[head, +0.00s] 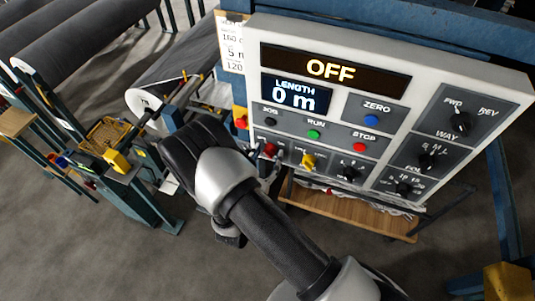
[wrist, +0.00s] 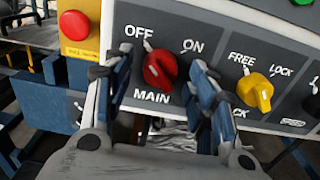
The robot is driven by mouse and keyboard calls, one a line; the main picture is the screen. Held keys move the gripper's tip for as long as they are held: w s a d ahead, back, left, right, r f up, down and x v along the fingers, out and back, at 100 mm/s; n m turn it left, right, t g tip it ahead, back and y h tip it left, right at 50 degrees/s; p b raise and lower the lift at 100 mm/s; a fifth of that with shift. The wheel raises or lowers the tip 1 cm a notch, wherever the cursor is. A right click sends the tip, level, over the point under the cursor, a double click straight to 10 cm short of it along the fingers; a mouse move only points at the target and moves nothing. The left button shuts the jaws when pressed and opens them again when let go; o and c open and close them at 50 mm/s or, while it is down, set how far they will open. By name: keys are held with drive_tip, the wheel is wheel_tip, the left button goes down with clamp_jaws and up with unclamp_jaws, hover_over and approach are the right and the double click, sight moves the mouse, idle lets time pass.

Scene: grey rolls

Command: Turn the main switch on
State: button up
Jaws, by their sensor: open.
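The control panel (head: 330,120) is a white box with grey plates, and its display (head: 332,70) reads OFF. The main switch (wrist: 160,68) is a red rotary knob at the panel's lower left, between OFF and ON labels with MAIN below; its white mark lies on the OFF side. The red knob also shows in the head view (head: 270,150). My gripper (wrist: 160,85) is open, with one finger on each side of the red knob. Whether the fingers touch the knob I cannot tell. In the head view my wrist hides most of the gripper.
A yellow FREE/LOCK knob (wrist: 255,91) sits just right of my right finger. A red button on a yellow box (wrist: 75,26) is to the left. A wooden shelf (head: 345,208) lies below the panel.

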drive_tip(key=shift+w+d, duration=0.1)
drive_tip(key=shift+w, duration=0.2)
drive_tip(key=shift+c, duration=0.3)
drive_tip(key=c, duration=1)
